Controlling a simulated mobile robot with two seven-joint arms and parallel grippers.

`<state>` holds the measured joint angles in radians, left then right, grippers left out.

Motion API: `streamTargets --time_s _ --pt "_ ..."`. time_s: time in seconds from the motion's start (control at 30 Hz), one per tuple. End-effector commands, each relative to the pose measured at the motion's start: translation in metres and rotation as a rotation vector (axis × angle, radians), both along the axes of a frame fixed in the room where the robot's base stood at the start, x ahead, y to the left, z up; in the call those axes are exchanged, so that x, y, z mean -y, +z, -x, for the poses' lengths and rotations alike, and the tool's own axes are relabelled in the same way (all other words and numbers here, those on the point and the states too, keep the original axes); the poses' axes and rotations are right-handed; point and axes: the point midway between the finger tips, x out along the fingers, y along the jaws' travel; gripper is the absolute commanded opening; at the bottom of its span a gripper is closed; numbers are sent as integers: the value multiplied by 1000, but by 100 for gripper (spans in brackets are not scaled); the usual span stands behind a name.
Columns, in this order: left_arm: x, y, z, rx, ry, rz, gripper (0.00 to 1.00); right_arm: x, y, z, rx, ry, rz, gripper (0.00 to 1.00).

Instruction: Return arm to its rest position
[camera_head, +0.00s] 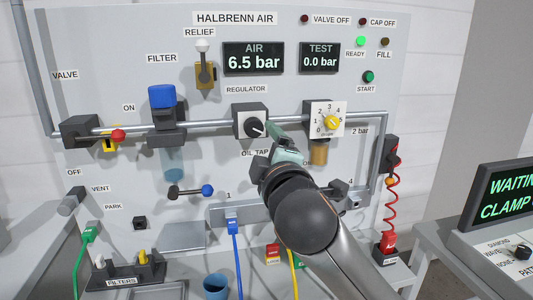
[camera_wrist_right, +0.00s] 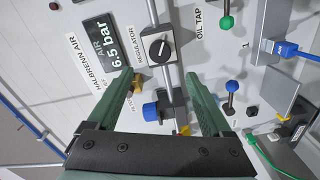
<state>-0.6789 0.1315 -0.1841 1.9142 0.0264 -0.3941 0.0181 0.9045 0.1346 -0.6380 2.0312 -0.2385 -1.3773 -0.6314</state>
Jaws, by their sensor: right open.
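My right arm comes in from the lower right in the head view. Its gripper (camera_head: 277,142) is in front of the panel, just right of and below the black regulator knob (camera_head: 255,127). In the right wrist view the two green fingers of this gripper (camera_wrist_right: 162,82) are spread apart with nothing held between them. The regulator knob (camera_wrist_right: 158,47) shows beyond the fingertips, and I see no contact with it. The arm hides part of the panel's lower middle, including most of the oil tap area. My left gripper is not in view.
The panel carries a pipe, a blue-topped filter (camera_head: 162,97), a yellow dial (camera_head: 331,122) and a blue-ball lever (camera_head: 207,190). The air display (camera_head: 253,58) reads 6.5 bar. Hoses and a blue cup (camera_head: 215,286) are below. A console (camera_head: 505,200) stands at right.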

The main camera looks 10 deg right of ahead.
Motion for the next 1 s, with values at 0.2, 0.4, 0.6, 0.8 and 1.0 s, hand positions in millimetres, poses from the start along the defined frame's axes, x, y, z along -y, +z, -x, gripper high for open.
streamTargets --time_s 0.2,0.4,0.6,0.8,1.0 --pt "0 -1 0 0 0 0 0 1 0 9 0 -1 1 84" --pt "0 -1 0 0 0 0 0 1 0 9 0 -1 1 84" --pt "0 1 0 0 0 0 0 1 -25 3 -46 14 -39 84" --pt "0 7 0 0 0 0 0 5 -124 -5 -216 53 -218 84" --pt "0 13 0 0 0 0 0 15 -239 16 -397 51 -451 84"
